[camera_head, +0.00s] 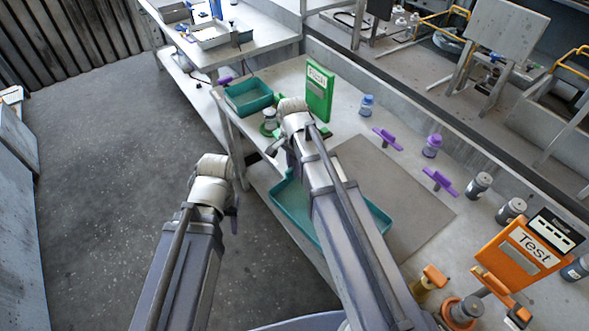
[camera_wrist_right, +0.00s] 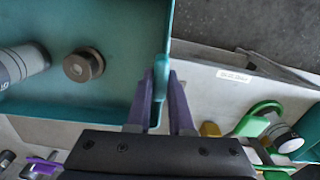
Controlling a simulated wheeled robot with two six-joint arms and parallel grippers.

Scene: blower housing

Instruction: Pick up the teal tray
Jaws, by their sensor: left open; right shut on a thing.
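A teal tray (camera_head: 291,205) is at the near edge of the table in the head view, largely hidden by my right arm. In the right wrist view the teal tray (camera_wrist_right: 122,40) fills the upper left, with a grey cylinder (camera_wrist_right: 22,64) and a brown ring-shaped part (camera_wrist_right: 83,65) inside. My right gripper (camera_wrist_right: 163,92) is shut on the tray's rim, one finger on each side of the wall. My left gripper (camera_head: 234,208) is open and empty, left of the table edge; its fingers show only in part.
A second teal tray (camera_head: 249,96) stands further back, beside a green Test box (camera_head: 319,91). Purple clamp-like parts (camera_head: 386,139), a purple-capped bottle (camera_head: 432,146) and grey cylinders (camera_head: 479,185) line the table's far side. An orange Test box (camera_head: 523,252) stands at right.

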